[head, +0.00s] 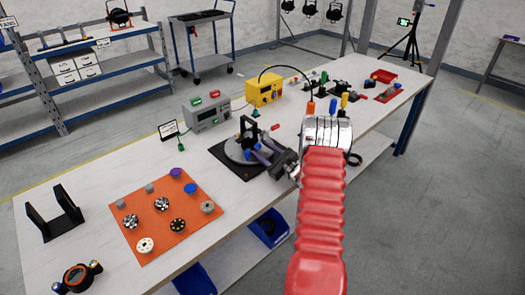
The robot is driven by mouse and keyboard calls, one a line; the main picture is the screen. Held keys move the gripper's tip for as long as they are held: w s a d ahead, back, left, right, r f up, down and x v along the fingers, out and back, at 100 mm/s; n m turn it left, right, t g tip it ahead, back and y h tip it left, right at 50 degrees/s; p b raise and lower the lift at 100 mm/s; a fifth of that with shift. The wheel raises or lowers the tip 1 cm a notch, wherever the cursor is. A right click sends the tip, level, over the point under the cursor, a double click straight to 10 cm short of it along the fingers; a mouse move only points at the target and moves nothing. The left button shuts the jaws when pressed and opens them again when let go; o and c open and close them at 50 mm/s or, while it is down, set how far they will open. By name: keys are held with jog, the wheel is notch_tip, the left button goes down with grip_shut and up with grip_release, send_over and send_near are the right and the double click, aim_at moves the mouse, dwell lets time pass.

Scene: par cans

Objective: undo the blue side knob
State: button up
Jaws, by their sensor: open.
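My gripper (262,152) is open at the end of my red-sleeved arm, over a round grey plate (233,153) on a black base in the middle of the bench. A small black upright bracket (247,128) stands on the plate just behind my fingers. The fingers partly hide the plate, and I cannot tell whether they touch anything. I cannot make out a blue side knob at the fingers. A blue knob-like piece (190,188) lies on the orange mat (142,232), apart from my gripper. A small blue upright piece (332,106) shows behind my wrist.
Several other knobs lie on the mat. A black U-shaped yoke (56,214) stands at the left, with a round black device (76,278) at the front edge. A grey box (207,112) and yellow box (263,89) stand behind. A red tray (383,76) is farther right.

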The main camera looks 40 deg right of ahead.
jog(key=s, duration=1.3)
jog(key=shift+s+d, duration=0.2)
jog(key=shift+s, duration=0.2)
jog(key=m, duration=0.5)
jog(key=shift+r, duration=0.15)
jog(key=shift+w, duration=0.1)
jog(key=w, duration=1.3)
jog(key=shift+w+a, duration=0.2)
jog(key=shift+w, duration=0.15)
jog(key=c, duration=1.1)
